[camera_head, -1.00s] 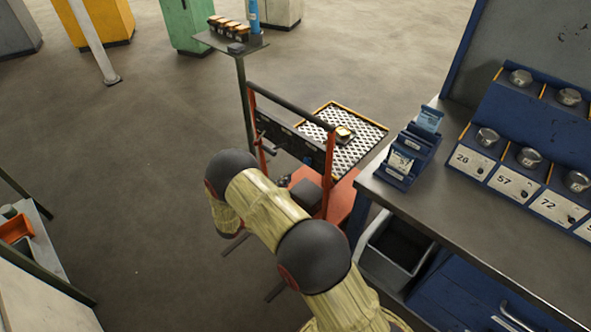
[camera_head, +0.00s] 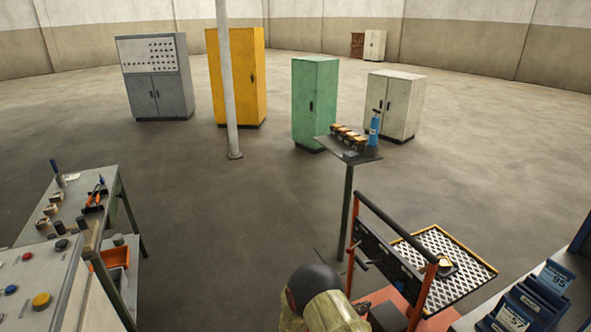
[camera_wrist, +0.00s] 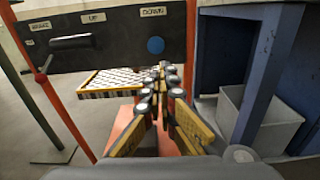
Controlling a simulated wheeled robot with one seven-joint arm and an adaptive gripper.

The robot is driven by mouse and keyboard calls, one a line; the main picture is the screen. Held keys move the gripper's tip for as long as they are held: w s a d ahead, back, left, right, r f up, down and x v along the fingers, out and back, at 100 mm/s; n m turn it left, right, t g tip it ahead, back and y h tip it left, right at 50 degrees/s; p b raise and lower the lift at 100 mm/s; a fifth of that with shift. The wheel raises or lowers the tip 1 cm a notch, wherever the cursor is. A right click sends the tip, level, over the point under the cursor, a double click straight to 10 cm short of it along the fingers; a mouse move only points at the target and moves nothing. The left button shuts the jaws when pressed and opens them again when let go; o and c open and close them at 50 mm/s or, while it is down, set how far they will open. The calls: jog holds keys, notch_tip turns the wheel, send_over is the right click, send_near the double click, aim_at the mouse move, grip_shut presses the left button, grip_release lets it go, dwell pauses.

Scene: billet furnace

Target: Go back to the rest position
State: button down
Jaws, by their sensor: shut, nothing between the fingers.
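My gripper (camera_wrist: 160,95) shows in the wrist view with its fingers together and nothing between them. It points toward an orange lift cart with a black panel (camera_wrist: 100,42) marked "UP" and "DOWN". The fingers appear in front of the cart and its mesh platform (camera_wrist: 108,81); I cannot tell the exact gap. In the head view my arm shows at the bottom, beside the cart's orange and black frame (camera_head: 393,232).
A workbench (camera_head: 78,200) with tools and a button console (camera_head: 35,290) stand at left. Card holders (camera_head: 530,302) sit on a bench at right. A small stand (camera_head: 345,150) holds a blue bottle. Cabinets (camera_head: 314,103) stand farther back. The middle floor is open.

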jog(key=s+d+f+m+g+y, duration=0.15)
jog(key=s+f+g, duration=0.25)
jog(key=s, duration=0.4)
jog(key=s+a+r+m+g+y, duration=0.2)
jog(key=s+r+m+g+y, duration=0.15)
jog(key=s+m, duration=0.4)
jog(key=s+a+r+m+y, duration=0.3)
jog(key=s+r, duration=0.1)
jog(key=r, duration=0.3)
jog(key=s+a+r+m+t+y, duration=0.1)
jog(key=s+a+r+m+y, duration=0.3)
jog(key=r, duration=0.3)
jog(key=s+a+r+m+y, duration=0.2)
jog(key=s+r+y, duration=0.1)
jog(key=s+r, duration=0.3)
jog(key=s+r+m+t, duration=0.1)
jog(key=s+r+t, duration=0.1)
jog(key=r, duration=0.6)
jog(key=s+r+m+t+y, duration=0.1)
jog(key=s+r+m+t, duration=0.1)
jog(key=r+t, duration=0.2)
notch_tip(320, 180, up, 4)
jog(key=shift+s+f+y, duration=0.1)
jog(key=shift+s+y, duration=0.1)
jog(key=shift+y, duration=0.1)
